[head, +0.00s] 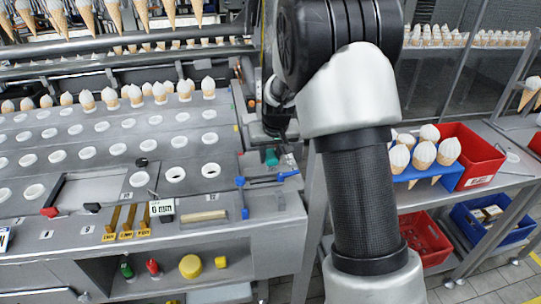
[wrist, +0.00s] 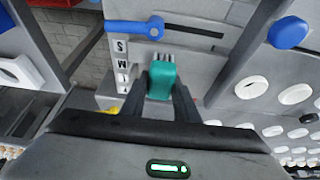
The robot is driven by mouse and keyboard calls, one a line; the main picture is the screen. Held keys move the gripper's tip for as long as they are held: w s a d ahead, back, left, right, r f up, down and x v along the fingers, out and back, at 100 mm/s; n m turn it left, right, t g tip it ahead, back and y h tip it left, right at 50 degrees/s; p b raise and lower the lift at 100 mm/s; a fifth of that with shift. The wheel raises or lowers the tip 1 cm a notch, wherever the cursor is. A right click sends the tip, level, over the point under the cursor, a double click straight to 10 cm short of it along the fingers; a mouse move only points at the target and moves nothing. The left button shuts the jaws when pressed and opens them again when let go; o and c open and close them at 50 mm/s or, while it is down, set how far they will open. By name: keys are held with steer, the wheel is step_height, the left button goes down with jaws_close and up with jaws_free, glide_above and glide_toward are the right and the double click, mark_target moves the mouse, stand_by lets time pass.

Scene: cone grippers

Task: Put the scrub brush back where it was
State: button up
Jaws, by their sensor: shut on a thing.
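The scrub brush, a teal piece (wrist: 161,78), is between the fingers of my gripper (wrist: 162,88) in the wrist view. Pale bristle-like strips show at its far end. In the head view the teal brush (head: 271,157) shows just below my dark gripper (head: 277,138), at the right end of the grey machine bench. My gripper is shut on the brush. Whether the brush touches the surface beneath it, I cannot tell. My arm hides part of the bench's right side.
A blue lever (wrist: 135,27) lies just beyond the brush, by a lettered strip (wrist: 122,65). The grey bench (head: 260,220) carries rows of white-rimmed holes, yellow-tipped tools (head: 127,222) and a "6 mm" sign (head: 161,208). Right of my arm, a shelf holds a red bin (head: 470,155) and cones.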

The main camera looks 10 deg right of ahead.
steer(key=shift+f, duration=0.15)
steer(key=o, duration=1)
steer(key=shift+r, duration=0.5)
steer(key=v, duration=1.1)
steer(key=shift+s+r+p, duration=0.15)
steer(key=shift+r+p, duration=0.05)
steer(key=shift+p, duration=0.2)
